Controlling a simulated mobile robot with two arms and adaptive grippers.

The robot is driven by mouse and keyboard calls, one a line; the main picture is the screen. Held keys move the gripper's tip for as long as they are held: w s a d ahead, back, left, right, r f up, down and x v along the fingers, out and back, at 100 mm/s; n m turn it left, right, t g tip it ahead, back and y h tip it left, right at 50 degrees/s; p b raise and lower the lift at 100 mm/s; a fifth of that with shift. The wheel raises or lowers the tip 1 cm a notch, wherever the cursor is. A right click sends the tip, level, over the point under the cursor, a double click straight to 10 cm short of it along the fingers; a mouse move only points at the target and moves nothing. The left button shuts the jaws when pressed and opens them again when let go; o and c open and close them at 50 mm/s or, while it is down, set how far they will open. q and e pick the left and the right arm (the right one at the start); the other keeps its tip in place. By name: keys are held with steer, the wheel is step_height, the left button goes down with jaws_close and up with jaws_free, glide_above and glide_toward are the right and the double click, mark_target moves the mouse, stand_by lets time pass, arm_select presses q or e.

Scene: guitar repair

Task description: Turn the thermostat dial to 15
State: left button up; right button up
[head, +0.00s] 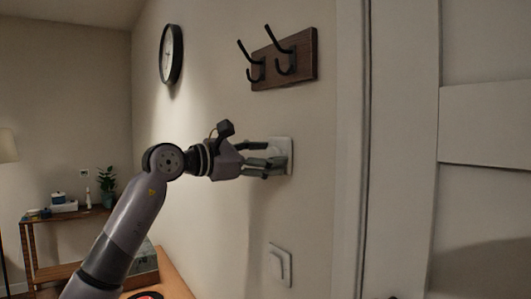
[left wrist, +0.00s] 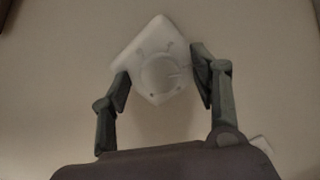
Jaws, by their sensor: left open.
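The thermostat (head: 288,147) is a small white square plate on the wall, partly hidden behind my gripper in the head view. In the left wrist view the thermostat (left wrist: 150,40) shows tilted, with a round pale dial (left wrist: 161,73) in its middle. My left gripper (head: 279,166) is open in front of it. In the left wrist view the two dark fingers of the left gripper (left wrist: 162,80) stand on either side of the dial, apart from each other. I cannot tell whether they touch the plate. The dial's numbers are too blurred to read. My right gripper is not in view.
A wooden rack with black hooks (head: 297,60) is mounted above the thermostat. A white switch plate (head: 279,265) is below it. A white door (head: 485,120) is at right. A wall clock (head: 171,54) hangs at upper left. A small wooden table (head: 50,271) stands far left.

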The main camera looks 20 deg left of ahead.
arm_select(q)
steer(key=shift+c, duration=0.3)
steer(key=c, duration=1.1)
